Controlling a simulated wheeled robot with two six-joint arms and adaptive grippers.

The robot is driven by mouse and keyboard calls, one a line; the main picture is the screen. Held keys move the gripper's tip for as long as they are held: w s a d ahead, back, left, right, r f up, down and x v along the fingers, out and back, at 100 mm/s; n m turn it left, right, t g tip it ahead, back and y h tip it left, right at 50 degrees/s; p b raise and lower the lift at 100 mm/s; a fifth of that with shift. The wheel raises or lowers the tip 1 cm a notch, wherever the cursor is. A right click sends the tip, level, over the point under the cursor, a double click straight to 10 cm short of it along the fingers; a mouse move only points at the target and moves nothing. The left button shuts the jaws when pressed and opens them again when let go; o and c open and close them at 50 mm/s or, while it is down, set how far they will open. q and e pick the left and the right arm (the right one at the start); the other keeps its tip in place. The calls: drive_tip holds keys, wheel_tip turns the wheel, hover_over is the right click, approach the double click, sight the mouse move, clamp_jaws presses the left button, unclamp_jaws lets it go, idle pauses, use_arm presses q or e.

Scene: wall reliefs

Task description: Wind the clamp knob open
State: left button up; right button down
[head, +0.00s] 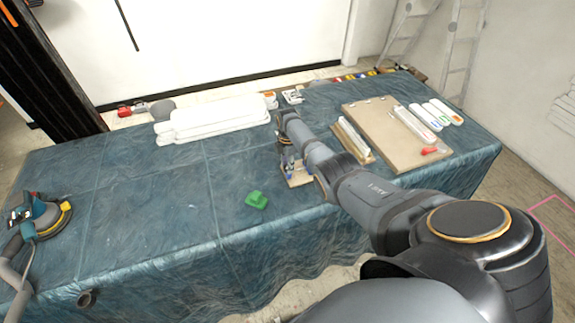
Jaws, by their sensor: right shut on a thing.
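My right arm reaches in from the lower right over the covered table, and its gripper (286,158) points down at a small wooden fixture (300,179) with blue parts near the table's middle. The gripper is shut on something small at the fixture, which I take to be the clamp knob. The knob itself is hidden by the fingers and wrist, so its turn and how far the clamp stands open cannot be seen. My left gripper is not in view.
White stacked mouldings (215,118) lie behind. A tan board (385,150) with white strips lies right, a red item (430,151) on it. A sander (40,215) sits far left. The front-left blue cover (150,220) is clear.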

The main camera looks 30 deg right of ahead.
drive_tip(key=shift+n, duration=2.3)
drive_tip(key=c, duration=1)
unclamp_jaws()
wheel_tip(320, 180, up, 12)
